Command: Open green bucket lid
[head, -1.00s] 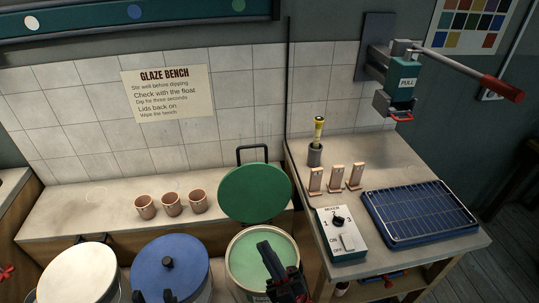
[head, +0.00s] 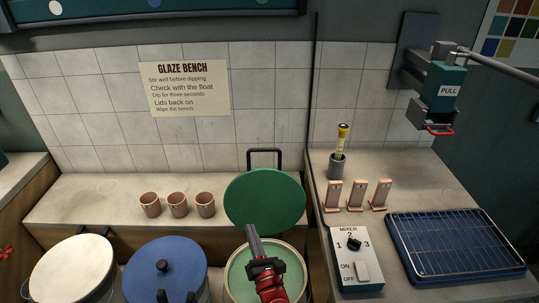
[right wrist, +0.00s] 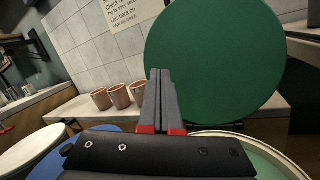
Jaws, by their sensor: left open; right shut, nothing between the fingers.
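The green bucket lid (head: 265,200) stands raised at the back of the green bucket (head: 235,267), its round face turned forward. A dark bar handle (head: 265,152) shows above it. Pale green glaze (head: 240,280) shows in the open bucket. My right gripper (head: 251,230) is shut and empty, over the bucket mouth in front of the lid's lower part. In the right wrist view its closed fingers (right wrist: 160,78) point toward the lid (right wrist: 215,60), overlapping its left edge; I cannot tell whether they touch. My left gripper (head: 176,295) is open at the bottom edge, only its fingertips showing.
A blue-lidded bucket (head: 150,280) and a white-lidded bucket (head: 75,270) stand to the left. Three clay cups (head: 177,204) stand on the ledge behind.

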